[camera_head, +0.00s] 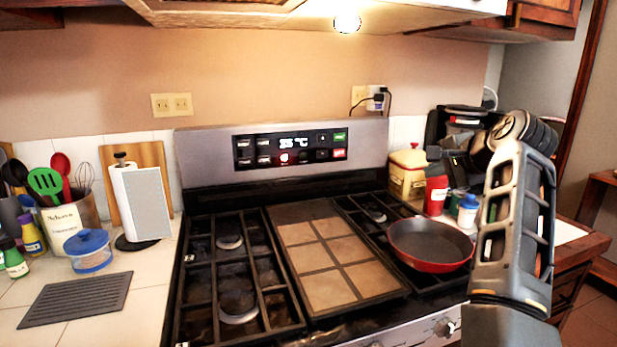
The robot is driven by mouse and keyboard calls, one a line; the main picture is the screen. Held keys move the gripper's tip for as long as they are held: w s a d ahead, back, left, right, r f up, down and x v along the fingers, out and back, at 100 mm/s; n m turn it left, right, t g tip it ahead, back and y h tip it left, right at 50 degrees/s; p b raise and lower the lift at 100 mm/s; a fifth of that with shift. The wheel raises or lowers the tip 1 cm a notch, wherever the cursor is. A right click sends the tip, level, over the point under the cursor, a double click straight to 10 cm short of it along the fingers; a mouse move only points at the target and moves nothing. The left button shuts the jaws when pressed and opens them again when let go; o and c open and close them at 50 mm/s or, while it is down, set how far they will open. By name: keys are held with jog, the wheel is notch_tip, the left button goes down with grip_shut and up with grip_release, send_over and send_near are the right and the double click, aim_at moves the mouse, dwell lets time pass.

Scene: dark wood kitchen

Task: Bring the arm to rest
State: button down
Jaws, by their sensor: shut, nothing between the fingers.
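My arm rises along the right side of the picture, over the right front of the stove. Its upper end bends away at a dark round joint. My gripper (436,156) appears beyond that joint, pointing left in front of the dark items in the back right corner. Its outline blends with them, and its fingers look shut with nothing held. It is above and behind the red pan (430,245), apart from it. The wrist is partly hidden behind my own arm link.
The stove (240,232) fills the middle, with the red pan on its right burners. A yellow canister (407,172), a red bottle (436,193) and a white bottle (467,210) stand behind the pan. Utensils, a paper towel roll (142,202) and a blue-lidded jar (88,252) stand left.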

jog(key=s+d+f+n+h, duration=0.1)
jog(key=s+d+f+h, duration=0.15)
jog(key=s+f, duration=0.55)
jog(key=s+d+f+n+h, duration=0.1)
jog(key=s+d+f+n, duration=0.15)
jog(key=f, duration=0.85)
jog(key=s+f+n+t+h, duration=0.1)
jog(key=s+f+n, duration=0.1)
jog(key=s+f, duration=0.5)
jog(key=s+f+n, duration=0.2)
jog(key=s+f, duration=0.2)
jog(key=s, duration=0.7)
jog(key=s+a+n+t, duration=0.1)
jog(key=s+a+n, duration=0.1)
jog(key=s, duration=0.8)
jog(key=s+a+n, duration=0.2)
jog(key=s+a, duration=0.1)
jog(key=s, duration=0.7)
jog(key=s+a+r+n+y, duration=0.1)
jog(key=s+a+r, duration=0.1)
jog(key=s+r, duration=0.3)
jog(key=s+a+r+n+t, duration=0.1)
jog(key=s+a+r, duration=0.2)
jog(key=s, duration=0.7)
notch_tip(320, 180, up, 3)
jog(key=shift+s+f+n+y, duration=0.2)
jog(key=shift+s+n+y, duration=0.1)
jog(key=shift+n+y, duration=0.05)
jog(key=shift+a, duration=0.1)
